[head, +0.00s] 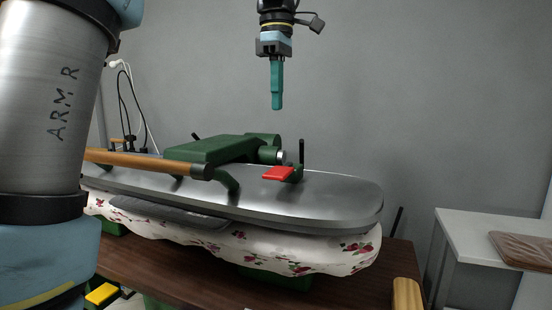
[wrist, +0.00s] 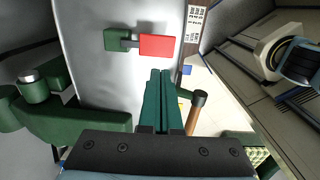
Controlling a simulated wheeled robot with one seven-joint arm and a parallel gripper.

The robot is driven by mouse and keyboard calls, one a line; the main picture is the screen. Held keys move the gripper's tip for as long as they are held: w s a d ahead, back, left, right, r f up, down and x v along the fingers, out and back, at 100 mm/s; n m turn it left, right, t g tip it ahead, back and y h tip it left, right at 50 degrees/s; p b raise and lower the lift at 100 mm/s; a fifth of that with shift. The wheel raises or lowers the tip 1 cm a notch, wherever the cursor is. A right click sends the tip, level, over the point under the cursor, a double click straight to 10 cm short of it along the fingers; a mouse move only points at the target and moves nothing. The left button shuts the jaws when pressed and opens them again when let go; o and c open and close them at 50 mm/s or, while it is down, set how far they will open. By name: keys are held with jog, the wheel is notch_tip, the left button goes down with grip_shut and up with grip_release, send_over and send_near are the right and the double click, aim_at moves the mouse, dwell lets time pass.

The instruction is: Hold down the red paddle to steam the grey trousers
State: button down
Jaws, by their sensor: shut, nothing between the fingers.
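The red paddle (head: 278,173) sits on top of the steam press near its green arm, and it also shows in the wrist view (wrist: 157,45). The press's metal upper plate (head: 325,197) is down over the floral padded board (head: 255,245). A strip of grey cloth (head: 165,212), which looks like the grey trousers, shows between plate and board; the rest is hidden. My gripper (head: 277,107) is shut and empty, pointing down well above the paddle and apart from it. In the wrist view its teal fingers (wrist: 160,75) are together, just below the paddle in the picture.
A wooden handle bar (head: 145,163) and green housing (head: 215,150) stand left of the paddle. A black upright post (head: 302,152) rises just beside it. A white table (head: 490,230) with a folded brown item (head: 525,248) stands at right. The air around my gripper is clear.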

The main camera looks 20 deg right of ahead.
aim_at(277, 172)
notch_tip(277, 172, down, 13)
jog(key=shift+f, duration=0.1)
dwell(0.3)
